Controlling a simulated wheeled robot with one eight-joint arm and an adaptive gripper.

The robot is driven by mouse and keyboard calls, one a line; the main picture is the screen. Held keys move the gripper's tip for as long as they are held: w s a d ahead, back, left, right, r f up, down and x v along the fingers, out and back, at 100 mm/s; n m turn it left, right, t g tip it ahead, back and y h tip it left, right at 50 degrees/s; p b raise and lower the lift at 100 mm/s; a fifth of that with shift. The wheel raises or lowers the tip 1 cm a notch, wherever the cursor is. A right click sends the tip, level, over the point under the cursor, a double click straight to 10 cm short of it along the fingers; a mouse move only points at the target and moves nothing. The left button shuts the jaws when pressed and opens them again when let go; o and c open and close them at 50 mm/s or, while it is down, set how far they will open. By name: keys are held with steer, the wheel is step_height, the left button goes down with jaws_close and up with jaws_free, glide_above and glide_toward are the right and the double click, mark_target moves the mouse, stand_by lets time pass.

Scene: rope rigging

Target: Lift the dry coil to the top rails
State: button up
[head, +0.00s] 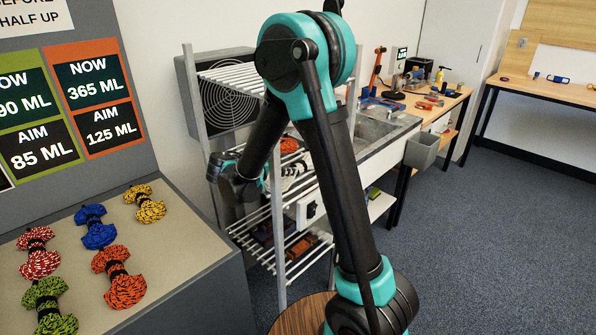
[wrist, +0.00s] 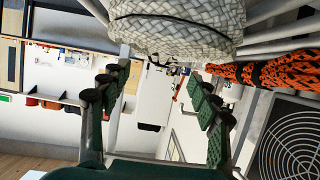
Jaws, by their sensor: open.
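A white braided coil (head: 295,172) with a dark tie sits on the middle rails of the drying rack (head: 283,245). In the wrist view the white coil (wrist: 175,30) fills the top centre, just beyond my fingertips. An orange and black coil (head: 289,146) lies behind it on the rack; it also shows in the wrist view (wrist: 275,72) at right. The top rails (head: 232,76) look bare where they show. My gripper (wrist: 158,78) is open and empty, its fingers spread below the white coil. In the head view my arm hides much of the rack. I cannot tell which coil is dry.
A fan (head: 232,100) stands behind the rack. Several tied coils lie on a grey bench (head: 185,235) at left, under a sign board (head: 70,100). A sink counter (head: 375,135) adjoins the rack at right. Carpet (head: 480,240) at right is clear.

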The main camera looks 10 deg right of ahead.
mark_target(295, 165)
steer(key=shift+x, duration=3.05)
steer(key=shift+f, duration=0.1)
jaws_close()
